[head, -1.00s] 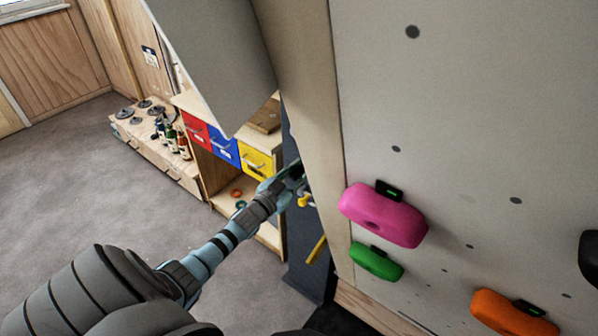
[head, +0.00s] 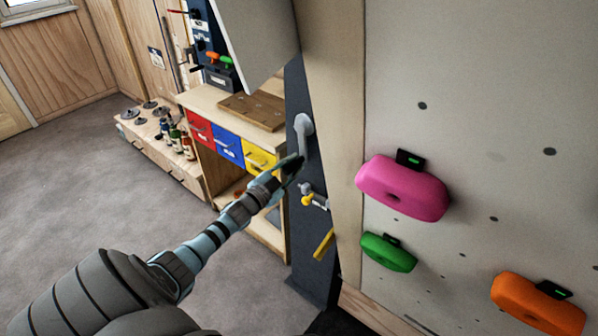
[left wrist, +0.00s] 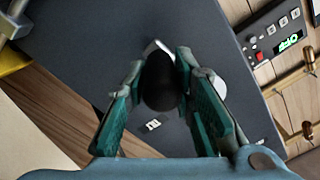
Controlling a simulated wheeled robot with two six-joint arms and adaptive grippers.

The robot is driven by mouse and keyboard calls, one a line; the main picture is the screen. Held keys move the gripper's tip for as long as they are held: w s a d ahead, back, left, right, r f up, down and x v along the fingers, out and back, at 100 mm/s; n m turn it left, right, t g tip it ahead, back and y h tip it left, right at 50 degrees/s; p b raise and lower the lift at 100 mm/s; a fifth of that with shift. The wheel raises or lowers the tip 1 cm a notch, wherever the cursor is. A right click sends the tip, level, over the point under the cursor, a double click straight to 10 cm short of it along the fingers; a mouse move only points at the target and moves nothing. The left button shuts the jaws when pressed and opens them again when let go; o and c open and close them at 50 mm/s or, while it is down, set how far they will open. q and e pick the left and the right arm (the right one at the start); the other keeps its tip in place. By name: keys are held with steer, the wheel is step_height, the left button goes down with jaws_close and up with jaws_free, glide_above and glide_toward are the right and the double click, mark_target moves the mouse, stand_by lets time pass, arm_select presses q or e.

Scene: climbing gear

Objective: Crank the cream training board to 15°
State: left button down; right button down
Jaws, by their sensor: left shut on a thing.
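The cream training board (head: 460,60) fills the right side of the head view, with a pale frame edge along its left side. A dark post (head: 305,265) stands beside it and carries a light grey crank arm (head: 303,130). My left gripper (head: 292,166) is at the lower end of this crank arm. In the left wrist view, my left gripper (left wrist: 163,85) has its green fingers on either side of a black crank knob (left wrist: 160,82) and is shut on it. A control box with a green display (left wrist: 290,42) shows at the right; its reading is unclear. My right gripper is not in view.
Pink (head: 403,190), green (head: 388,252) and orange (head: 537,303) holds stick out from the board. A yellow knob (head: 307,199) and yellow bar (head: 323,244) sit below the crank. A drawer bench (head: 190,97) stands behind. The carpet (head: 80,190) at left is clear.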

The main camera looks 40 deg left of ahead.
arm_select(q)
steer(key=shift+a+f+m+b, duration=0.15)
steer(key=shift+a+m+b, duration=0.15)
steer(key=shift+a+m, duration=0.4)
steer(key=shift+a, duration=0.1)
steer(key=c, duration=1.3)
jaws_free()
steer(key=shift+d, duration=0.3)
steer(key=shift+c, duration=0.2)
steer(key=shift+a, duration=0.1)
steer(key=s, duration=1.2)
steer(key=shift+d, duration=0.4)
